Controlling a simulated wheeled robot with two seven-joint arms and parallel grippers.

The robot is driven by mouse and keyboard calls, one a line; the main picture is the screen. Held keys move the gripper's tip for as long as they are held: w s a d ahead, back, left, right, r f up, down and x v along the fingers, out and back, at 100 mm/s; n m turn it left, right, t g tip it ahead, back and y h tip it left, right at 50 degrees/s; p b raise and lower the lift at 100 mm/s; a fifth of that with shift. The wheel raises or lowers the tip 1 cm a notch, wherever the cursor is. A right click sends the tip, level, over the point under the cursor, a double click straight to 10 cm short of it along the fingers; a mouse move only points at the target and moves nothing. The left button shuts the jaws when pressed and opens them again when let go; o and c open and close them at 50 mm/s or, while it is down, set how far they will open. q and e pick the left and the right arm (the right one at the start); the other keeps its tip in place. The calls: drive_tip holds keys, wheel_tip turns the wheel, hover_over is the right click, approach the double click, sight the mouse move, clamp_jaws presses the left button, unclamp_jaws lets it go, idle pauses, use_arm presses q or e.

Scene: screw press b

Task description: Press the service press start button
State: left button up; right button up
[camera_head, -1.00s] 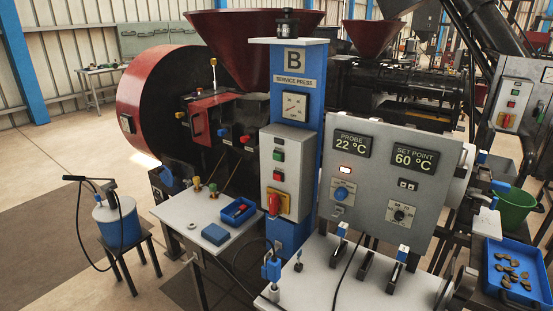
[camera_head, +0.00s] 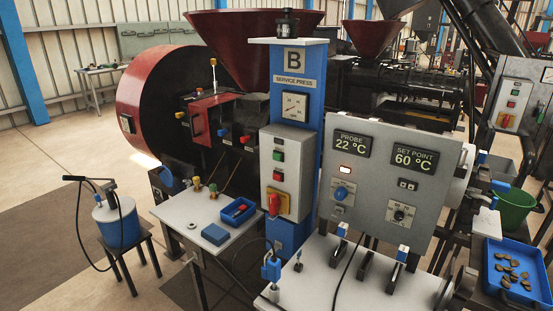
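The service press column (camera_head: 309,137) is a blue post marked B and "SERVICE PRESS", with a gauge (camera_head: 295,106) under the label. A grey control box (camera_head: 293,176) is mounted on its front. The box carries a green button (camera_head: 278,155), a red button (camera_head: 277,176) below it, and a red rotary switch (camera_head: 274,204) on a yellow plate. Small labels on the box are too small to read. Neither of my grippers shows in the head view.
A grey panel (camera_head: 380,220) reading probe 22 °C and set point 60 °C stands right of the column. A white table (camera_head: 180,212) with a small blue tray (camera_head: 238,211) is at left. A blue canister (camera_head: 117,226) stands on a stool. Floor is open at left.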

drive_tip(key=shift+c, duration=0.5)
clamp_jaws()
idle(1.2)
